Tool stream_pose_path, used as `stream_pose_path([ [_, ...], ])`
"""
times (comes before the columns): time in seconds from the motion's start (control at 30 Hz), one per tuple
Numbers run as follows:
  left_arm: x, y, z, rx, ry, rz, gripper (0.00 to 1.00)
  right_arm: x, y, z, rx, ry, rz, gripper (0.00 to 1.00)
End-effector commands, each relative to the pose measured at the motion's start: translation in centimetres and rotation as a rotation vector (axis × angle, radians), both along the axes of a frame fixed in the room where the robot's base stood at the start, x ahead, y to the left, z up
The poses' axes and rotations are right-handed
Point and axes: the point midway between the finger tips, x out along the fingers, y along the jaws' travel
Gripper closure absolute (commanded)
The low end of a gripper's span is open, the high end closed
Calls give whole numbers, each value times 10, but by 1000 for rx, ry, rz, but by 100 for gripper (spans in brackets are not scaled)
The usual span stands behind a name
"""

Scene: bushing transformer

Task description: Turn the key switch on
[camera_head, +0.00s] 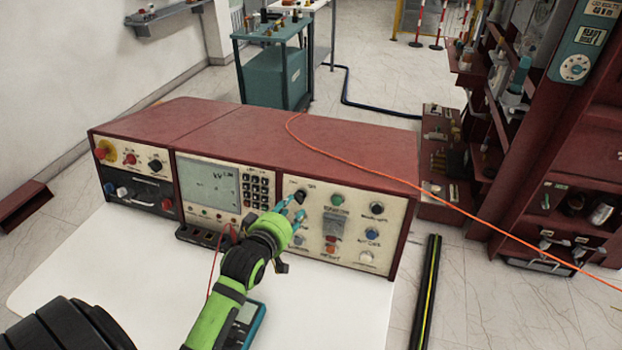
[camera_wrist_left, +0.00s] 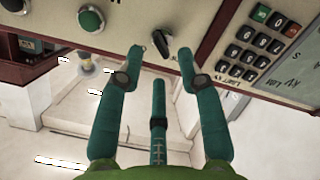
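The key switch (camera_head: 300,196) is a small black knob on the cream right-hand panel of the red control console. In the left wrist view, the black key switch (camera_wrist_left: 162,44) shows at a slant just beyond the fingertips. My left gripper (camera_head: 289,209) reaches the panel from the front. In the left wrist view its teal fingers (camera_wrist_left: 161,56) are spread, one on each side of the key switch, with a third finger below. I see a gap between the fingers and the knob. My right gripper is in neither view.
A keypad (camera_head: 257,190) and display (camera_head: 209,184) lie left of the switch. A green button (camera_head: 338,200) and other knobs lie right. A teal handheld meter (camera_head: 250,322) rests on the white table (camera_head: 330,312) under my arm. An orange cable (camera_head: 380,176) crosses the console top.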

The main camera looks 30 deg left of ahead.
Motion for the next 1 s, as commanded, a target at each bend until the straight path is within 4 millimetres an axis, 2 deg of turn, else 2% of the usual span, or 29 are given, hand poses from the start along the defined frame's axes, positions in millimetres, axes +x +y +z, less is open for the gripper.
stream_pose_path([
  [0.17, 9, 1, -2, 0, 1, -1, 63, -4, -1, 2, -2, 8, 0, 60],
  [0.43, 44, 8, -12, 3, 1, -1, 63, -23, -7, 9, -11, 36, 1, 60],
  [0.7, 64, 12, -19, 1, 1, -1, 63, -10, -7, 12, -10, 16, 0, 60],
  [1.0, 66, 12, -21, 1, 0, -2, 63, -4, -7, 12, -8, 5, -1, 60],
])
